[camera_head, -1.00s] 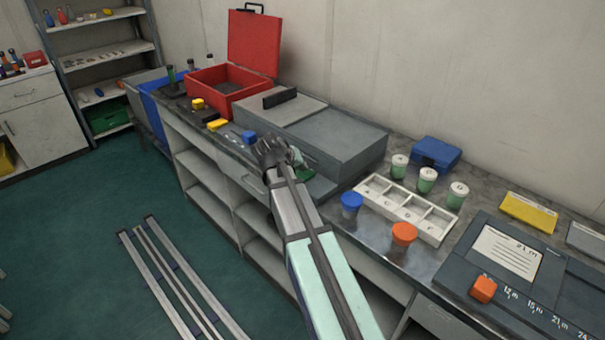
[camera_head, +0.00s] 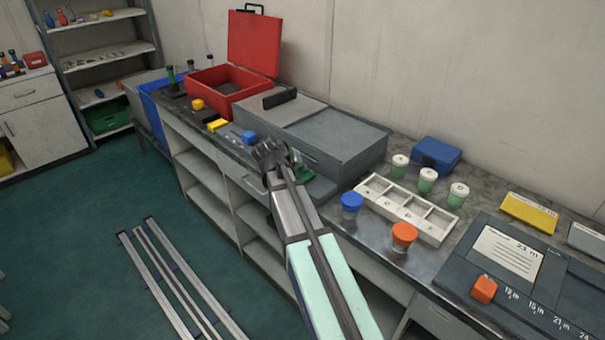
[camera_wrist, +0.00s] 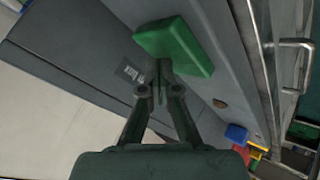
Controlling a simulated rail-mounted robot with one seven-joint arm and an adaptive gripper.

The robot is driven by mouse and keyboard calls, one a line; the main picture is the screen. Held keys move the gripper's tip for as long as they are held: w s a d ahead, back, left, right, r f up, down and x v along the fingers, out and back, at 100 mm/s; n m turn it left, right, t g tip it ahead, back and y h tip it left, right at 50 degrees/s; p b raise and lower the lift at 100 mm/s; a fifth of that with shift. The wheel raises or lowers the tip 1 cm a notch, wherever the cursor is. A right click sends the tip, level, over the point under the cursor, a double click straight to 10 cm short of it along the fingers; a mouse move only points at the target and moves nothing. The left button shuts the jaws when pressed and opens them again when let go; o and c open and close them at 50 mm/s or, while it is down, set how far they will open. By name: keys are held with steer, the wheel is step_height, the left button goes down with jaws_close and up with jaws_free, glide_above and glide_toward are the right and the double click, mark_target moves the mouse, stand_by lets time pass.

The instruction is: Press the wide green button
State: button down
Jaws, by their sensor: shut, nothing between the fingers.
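The wide green button (camera_wrist: 175,45) is a raised bar on the sloped front of the grey panel housing (camera_head: 335,140). In the head view, a part of the button (camera_head: 305,174) shows just right of my wrist; the rest is hidden. My gripper (camera_wrist: 159,68) is shut and empty. In the wrist view its fingertips are at the button's near edge and overlap it slightly. I cannot tell whether they touch it.
A blue block (camera_head: 249,137) and yellow blocks lie left of my gripper, near an open red case (camera_head: 215,90). A blue-lidded jar (camera_head: 351,202), an orange-lidded jar (camera_head: 403,236) and a white tray (camera_head: 376,186) stand to the right.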

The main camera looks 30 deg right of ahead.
steer(key=shift+f, duration=0.3)
steer(key=shift+r, duration=0.15)
stand_by(0.4)
steer(key=shift+r+p, duration=0.45)
steer(key=shift+r, duration=0.45)
steer(key=shift+r+p, duration=1.35)
steer(key=shift+r, duration=1.15)
steer(key=shift+r, duration=0.1)
